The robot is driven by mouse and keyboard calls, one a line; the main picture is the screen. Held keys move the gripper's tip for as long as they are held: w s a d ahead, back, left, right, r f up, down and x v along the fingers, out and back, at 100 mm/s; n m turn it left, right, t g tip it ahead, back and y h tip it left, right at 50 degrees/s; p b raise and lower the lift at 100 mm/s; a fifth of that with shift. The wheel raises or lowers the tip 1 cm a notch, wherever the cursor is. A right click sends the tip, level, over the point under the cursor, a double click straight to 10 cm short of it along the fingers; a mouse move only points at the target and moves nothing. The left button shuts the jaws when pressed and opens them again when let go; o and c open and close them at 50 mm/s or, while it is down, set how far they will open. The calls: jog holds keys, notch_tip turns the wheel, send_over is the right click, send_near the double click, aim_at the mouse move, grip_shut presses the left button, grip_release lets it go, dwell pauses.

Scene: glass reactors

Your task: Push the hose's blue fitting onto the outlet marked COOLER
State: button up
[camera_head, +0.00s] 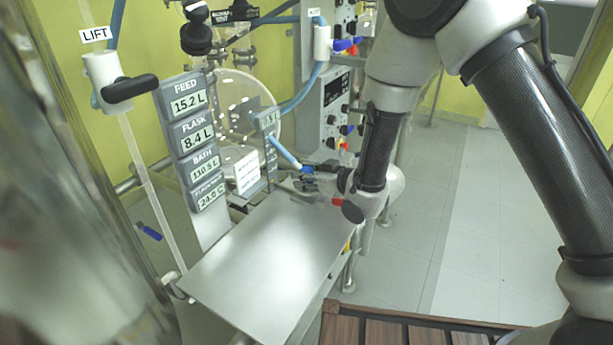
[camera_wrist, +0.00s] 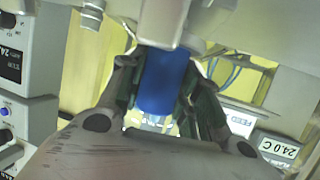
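The blue fitting (camera_wrist: 162,82) sits between the two fingers of my gripper (camera_wrist: 165,105) in the wrist view, with the fingers closed against its sides. Its upper end in that view meets or overlaps a pale grey pipe end (camera_wrist: 160,22); I cannot tell if it is pushed on. No COOLER marking is readable. In the head view my gripper (camera_head: 318,176) is at the end of a light blue hose (camera_head: 284,152), beside the reactor frame and above the far end of a steel plate.
The bare steel plate (camera_head: 268,262) lies below my gripper. A display column (camera_head: 196,130) and a valve marked LIFT (camera_head: 108,82) stand at left. A control box (camera_head: 336,105) with coloured valves stands behind my gripper. The floor at right (camera_head: 480,200) is clear.

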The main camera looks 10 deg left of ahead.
jog(key=o, duration=0.4)
jog(key=shift+s+d+f, duration=0.15)
jog(key=shift+f, duration=0.3)
jog(key=shift+s+d+f, duration=0.1)
jog(key=shift+f, duration=0.3)
jog(key=shift+s+d+r, duration=0.25)
jog(key=shift+d, duration=0.25)
jog(key=s+d+r, duration=0.2)
jog(key=d+r, duration=0.1)
jog(key=d, duration=0.1)
jog(key=shift+s+d+r, duration=0.25)
jog(key=shift+s+r, duration=0.1)
jog(key=shift+s, duration=0.05)
